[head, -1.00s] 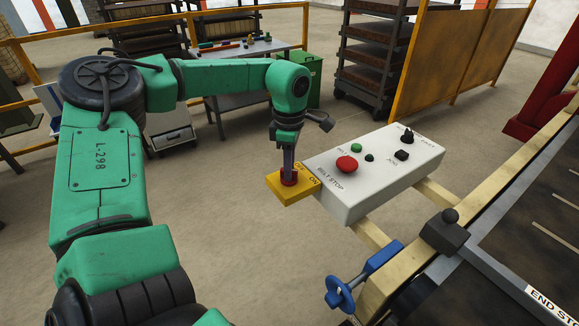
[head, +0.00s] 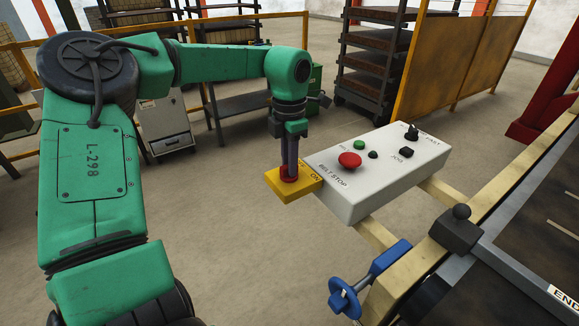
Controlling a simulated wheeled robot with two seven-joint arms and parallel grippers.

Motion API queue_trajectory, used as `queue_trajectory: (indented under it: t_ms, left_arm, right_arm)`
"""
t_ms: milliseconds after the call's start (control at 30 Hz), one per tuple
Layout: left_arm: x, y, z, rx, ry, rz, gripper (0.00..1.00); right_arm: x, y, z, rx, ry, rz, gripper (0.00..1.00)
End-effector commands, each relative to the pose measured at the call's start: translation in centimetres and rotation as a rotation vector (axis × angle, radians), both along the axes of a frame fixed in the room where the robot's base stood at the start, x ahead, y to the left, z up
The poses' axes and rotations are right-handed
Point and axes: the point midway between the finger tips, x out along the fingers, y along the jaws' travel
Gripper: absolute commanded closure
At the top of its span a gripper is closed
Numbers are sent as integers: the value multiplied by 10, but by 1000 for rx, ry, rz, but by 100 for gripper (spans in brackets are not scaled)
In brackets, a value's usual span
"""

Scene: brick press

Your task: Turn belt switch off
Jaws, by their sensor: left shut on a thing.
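The belt switch is a red rotary knob (head: 289,178) on a yellow plate (head: 296,192) with OFF and ON lettering, fixed at the left end of the grey control box (head: 375,190). My left gripper (head: 289,170) points down over the plate and is shut on the red knob. The fingers cover much of the knob, so I cannot tell which way it is set. My right gripper is not in view.
The control box carries a red BELT STOP button (head: 349,160), a green button (head: 359,145) and black controls. A blue handwheel (head: 344,297) and a wooden rail (head: 415,275) are at the lower right. A rack (head: 372,65) stands behind. Floor left of the box is clear.

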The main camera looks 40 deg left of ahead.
Motion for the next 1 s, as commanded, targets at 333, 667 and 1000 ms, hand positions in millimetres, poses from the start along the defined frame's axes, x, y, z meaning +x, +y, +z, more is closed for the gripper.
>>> queue_trajectory:
  t_ms: [333, 667, 1000]
  left_arm:
    - [1, 0, 0, 2, -5, 326, 100]
    - [1, 0, 1, 1, -5, 615, 100]
    - [1, 0, 1, -1, -4, 796, 100]
  right_arm:
    - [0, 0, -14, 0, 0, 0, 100]
    - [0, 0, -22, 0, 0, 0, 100]
    - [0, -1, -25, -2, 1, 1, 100]
